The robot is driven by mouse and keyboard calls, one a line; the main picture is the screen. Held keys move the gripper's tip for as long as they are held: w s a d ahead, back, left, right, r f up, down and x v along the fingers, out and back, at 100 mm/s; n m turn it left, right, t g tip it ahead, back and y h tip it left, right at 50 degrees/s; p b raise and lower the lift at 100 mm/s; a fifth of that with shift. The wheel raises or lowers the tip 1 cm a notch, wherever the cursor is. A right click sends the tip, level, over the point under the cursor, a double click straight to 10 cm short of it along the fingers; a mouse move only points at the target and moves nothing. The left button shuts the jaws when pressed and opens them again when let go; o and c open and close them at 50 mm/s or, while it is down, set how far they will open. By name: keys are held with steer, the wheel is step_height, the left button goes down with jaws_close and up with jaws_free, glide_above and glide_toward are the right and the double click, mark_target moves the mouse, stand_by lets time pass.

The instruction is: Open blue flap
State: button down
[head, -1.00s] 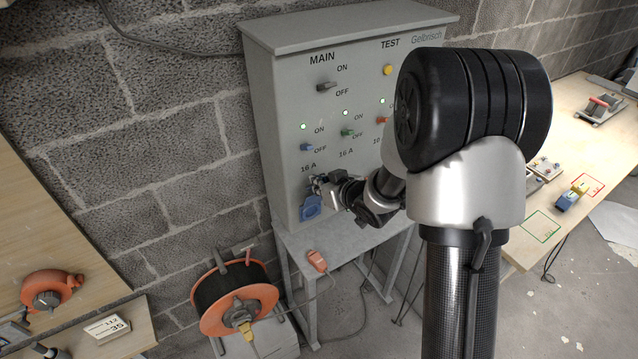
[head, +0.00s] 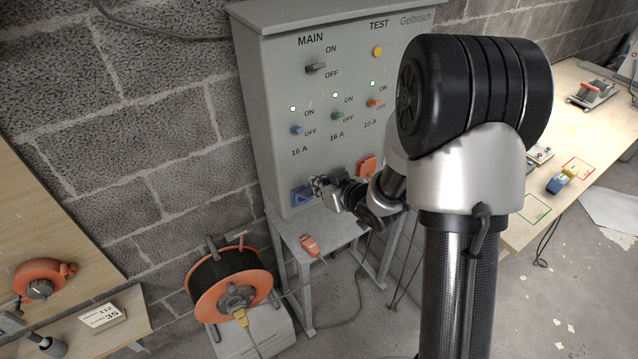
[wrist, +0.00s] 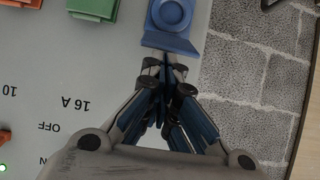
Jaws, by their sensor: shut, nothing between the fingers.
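The blue socket (head: 302,197) is at the lower left of the grey panel's front. In the wrist view its round face (wrist: 171,14) shows uncovered. The blue flap (wrist: 170,42) stands out from the panel along the socket's upper edge, raised off the face. My gripper (wrist: 166,62) is shut and empty, its fingertips right at the flap's edge; whether they touch it I cannot tell. In the head view my gripper (head: 320,184) is at the upper right of the blue socket and partly hides it.
A green flap (wrist: 95,8) and an orange flap (head: 367,166) are beside it on the panel (head: 345,140). Switches sit above. A cable reel (head: 230,283) stands below left, and an orange plug (head: 311,245) lies on the grey stand (head: 330,232). A workbench (head: 590,125) is at right.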

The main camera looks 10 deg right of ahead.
stand_by(0.4)
steer(key=shift+s+d+f, duration=0.15)
steer(key=shift+s, duration=0.25)
steer(key=shift+s+d+f, duration=0.1)
steer(key=shift+s, duration=0.25)
steer(key=shift+s+b, duration=0.1)
steer(key=shift+b, duration=0.2)
